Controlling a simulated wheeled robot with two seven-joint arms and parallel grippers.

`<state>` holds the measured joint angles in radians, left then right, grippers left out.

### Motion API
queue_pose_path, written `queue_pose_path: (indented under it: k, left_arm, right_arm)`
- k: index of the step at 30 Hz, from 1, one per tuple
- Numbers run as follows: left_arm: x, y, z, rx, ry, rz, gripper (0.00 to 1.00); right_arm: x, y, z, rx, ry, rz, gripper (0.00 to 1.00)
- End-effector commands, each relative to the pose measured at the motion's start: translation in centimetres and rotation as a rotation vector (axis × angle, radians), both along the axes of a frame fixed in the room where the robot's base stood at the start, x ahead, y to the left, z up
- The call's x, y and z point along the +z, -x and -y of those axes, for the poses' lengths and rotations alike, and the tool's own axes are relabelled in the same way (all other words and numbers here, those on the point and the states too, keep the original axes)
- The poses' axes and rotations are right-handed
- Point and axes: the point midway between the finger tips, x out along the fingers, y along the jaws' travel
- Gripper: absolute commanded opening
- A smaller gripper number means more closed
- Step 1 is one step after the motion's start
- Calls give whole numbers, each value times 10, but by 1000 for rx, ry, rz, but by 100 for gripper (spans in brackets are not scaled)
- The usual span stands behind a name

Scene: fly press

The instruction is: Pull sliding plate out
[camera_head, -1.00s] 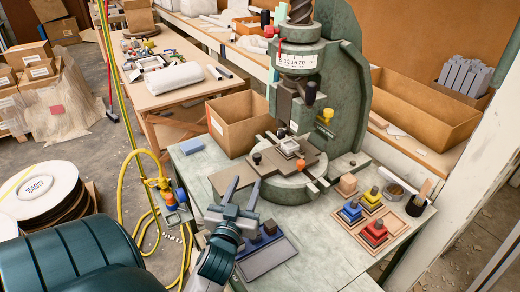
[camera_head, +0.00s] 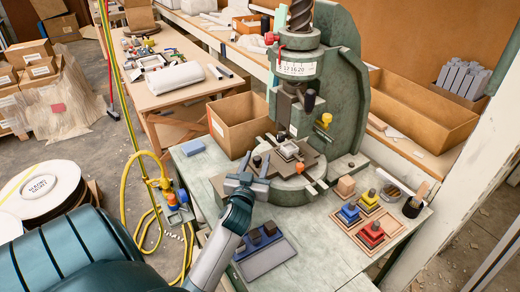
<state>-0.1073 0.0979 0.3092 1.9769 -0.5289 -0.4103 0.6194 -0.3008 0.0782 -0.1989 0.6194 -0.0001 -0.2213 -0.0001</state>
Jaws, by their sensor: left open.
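The green fly press (camera_head: 345,100) stands on the work table. The sliding plate (camera_head: 310,162) lies on the round press base (camera_head: 290,187), under the ram (camera_head: 289,108), with a small pale metal block (camera_head: 289,150) on it. A dark knob (camera_head: 257,161) sits at the plate's left side and an orange knob (camera_head: 299,168) at its front. My left gripper (camera_head: 255,168) is open at the left front of the base, its fingers pointing up close to the dark knob. I cannot tell whether they touch it. My right gripper is not in view.
A cardboard box (camera_head: 237,121) stands behind left of the press. A wooden tray (camera_head: 361,231) with red, blue and yellow stacked pieces lies at right. A blue-grey tray (camera_head: 268,260) with dark blocks lies at the front. A blue block (camera_head: 192,148) lies at the table's left edge.

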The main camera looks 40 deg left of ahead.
Motion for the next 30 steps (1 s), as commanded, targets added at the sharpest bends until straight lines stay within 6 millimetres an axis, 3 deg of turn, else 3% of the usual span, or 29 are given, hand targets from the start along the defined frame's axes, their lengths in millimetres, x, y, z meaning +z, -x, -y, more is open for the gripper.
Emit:
queue_pose_path:
  k: [9,21,22,27,30]
  left_arm:
    - [1,-34,-19,0,0,-1,40]
    - [0,-39,-21,0,1,0,40]
    - [0,-39,-21,0,1,0,38]
    - [0,-39,-21,0,1,0,0]
    - [0,-39,-21,-1,1,0,0]
  right_arm:
    - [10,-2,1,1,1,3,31]
    - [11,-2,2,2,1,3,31]
    - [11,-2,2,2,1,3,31]
    - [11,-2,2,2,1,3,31]
    - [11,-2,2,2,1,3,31]
